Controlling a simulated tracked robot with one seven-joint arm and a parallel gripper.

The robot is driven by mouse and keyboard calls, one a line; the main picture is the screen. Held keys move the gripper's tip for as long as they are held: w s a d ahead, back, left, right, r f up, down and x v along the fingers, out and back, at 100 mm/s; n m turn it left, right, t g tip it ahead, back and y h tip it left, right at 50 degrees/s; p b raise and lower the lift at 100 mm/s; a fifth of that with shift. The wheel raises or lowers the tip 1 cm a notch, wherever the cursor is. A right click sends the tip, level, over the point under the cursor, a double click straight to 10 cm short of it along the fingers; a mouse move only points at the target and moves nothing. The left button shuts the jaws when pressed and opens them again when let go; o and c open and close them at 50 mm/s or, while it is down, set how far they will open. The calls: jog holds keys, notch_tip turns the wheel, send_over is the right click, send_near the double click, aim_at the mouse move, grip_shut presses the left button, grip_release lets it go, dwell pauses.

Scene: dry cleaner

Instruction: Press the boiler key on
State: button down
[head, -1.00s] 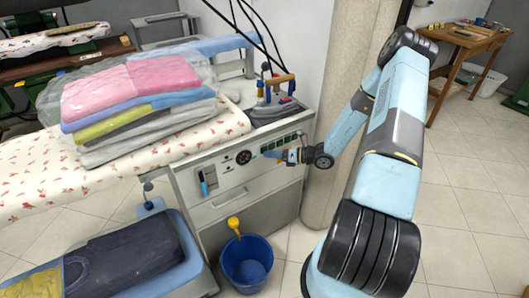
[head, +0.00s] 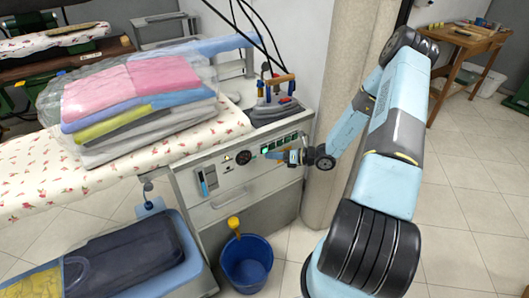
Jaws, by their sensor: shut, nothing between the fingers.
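The boiler control panel (head: 226,168) is on the front of the grey ironing-table cabinet. A row of dark green keys (head: 282,142) runs along its upper right part. The leftmost key (head: 264,149) shows a bright green light. My gripper (head: 270,155) is shut and empty, pointing left, with its tips at or just in front of the panel by the lit key. I cannot tell whether the tips touch it. The gripper hides the lower edge of part of the key row.
A black round dial (head: 243,157) and a blue-handled switch (head: 204,184) sit left of the keys. An iron (head: 276,105) stands above on the cabinet. Bagged folded laundry (head: 130,95) lies on the ironing board. A blue bucket (head: 246,268) stands below on the floor.

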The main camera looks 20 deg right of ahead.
jog(key=shift+s+d, duration=0.3)
jog(key=shift+s, duration=0.65)
jog(key=shift+s+d, duration=0.3)
jog(key=shift+s, duration=0.65)
jog(key=shift+s+d, duration=0.3)
jog(key=shift+s, duration=0.65)
jog(key=s+a+r+n+g+h, duration=0.2)
jog(key=s+r+n+g, duration=0.1)
jog(key=r+n, duration=0.4)
jog(key=s+a+r+n+g+h, duration=0.1)
jog(key=s+r+n+g+h, duration=0.15)
jog(key=r+n, duration=0.45)
jog(key=s+a+r+n+g+h, duration=0.2)
jog(key=s+r+n+g, duration=0.15)
jog(key=r, duration=0.65)
jog(key=s+d+r+n+t+h, duration=0.1)
jog(key=s+r+n+t+h, duration=0.2)
jog(key=s+r+n, duration=0.3)
jog(key=s+d+r+n+t+h, duration=0.1)
jog(key=s+r+n+t+h, duration=0.3)
jog(key=s+r+n, duration=0.3)
jog(key=s+r+h, duration=0.1)
jog(key=s+r, duration=0.2)
jog(key=r, duration=0.4)
jog(key=shift+d+r, duration=0.2)
jog(key=shift+d, duration=0.15)
jog(key=shift+s, duration=0.15)
